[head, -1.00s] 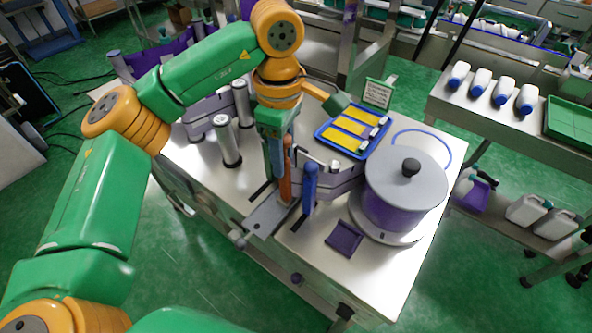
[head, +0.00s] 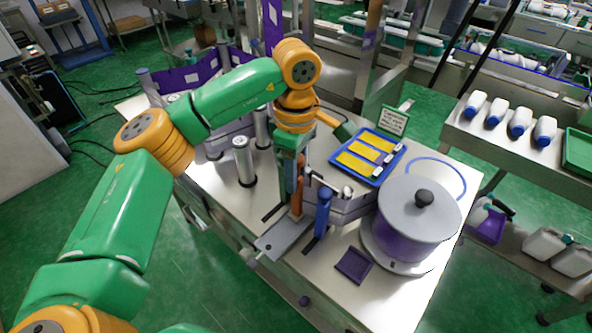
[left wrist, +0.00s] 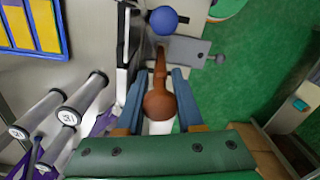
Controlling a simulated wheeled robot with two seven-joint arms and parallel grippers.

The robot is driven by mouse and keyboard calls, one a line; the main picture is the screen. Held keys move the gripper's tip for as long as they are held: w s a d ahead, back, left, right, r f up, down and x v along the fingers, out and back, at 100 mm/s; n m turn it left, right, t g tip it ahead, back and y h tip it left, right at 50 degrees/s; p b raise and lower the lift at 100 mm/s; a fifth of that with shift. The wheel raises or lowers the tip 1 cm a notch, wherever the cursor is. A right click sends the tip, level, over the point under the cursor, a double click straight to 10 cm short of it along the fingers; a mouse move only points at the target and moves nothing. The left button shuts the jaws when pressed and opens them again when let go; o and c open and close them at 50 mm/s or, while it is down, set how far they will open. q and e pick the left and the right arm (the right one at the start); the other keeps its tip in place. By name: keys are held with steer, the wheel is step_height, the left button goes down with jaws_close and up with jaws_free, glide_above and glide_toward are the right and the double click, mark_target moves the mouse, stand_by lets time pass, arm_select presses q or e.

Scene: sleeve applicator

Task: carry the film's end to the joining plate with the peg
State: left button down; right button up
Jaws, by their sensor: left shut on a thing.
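My left gripper (head: 295,172) stands over the table, pointing down, just behind the grey joining plate (head: 282,240). Its blue fingers are shut on the brown peg (head: 298,197), which is upright beside the plate's far end. In the left wrist view the peg (left wrist: 159,100) is between the two fingers, and the plate (left wrist: 188,52) lies beyond it. Purple film (head: 185,78) shows at the rollers on the left, and more purple shows under the grey-capped drum (head: 418,207). I cannot make out the film's end at the gripper. My right gripper is out of view.
A blue-handled upright tool (head: 323,208) stands close to the right of the peg. Silver rollers (head: 244,160) stand to the left.

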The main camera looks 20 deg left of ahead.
arm_select(q)
steer(key=shift+f, duration=0.55)
jaws_free()
steer(key=shift+s+r, duration=0.1)
stand_by(0.4)
steer(key=shift+r, duration=0.1)
steer(key=shift+w+r+p, duration=0.2)
steer(key=shift+r+p, duration=0.45)
steer(key=shift+r, duration=0.05)
steer(key=shift+s+r+p, duration=0.1)
steer(key=shift+r+p, duration=2.75)
steer(key=shift+r, duration=0.35)
steer(key=shift+f, duration=0.1)
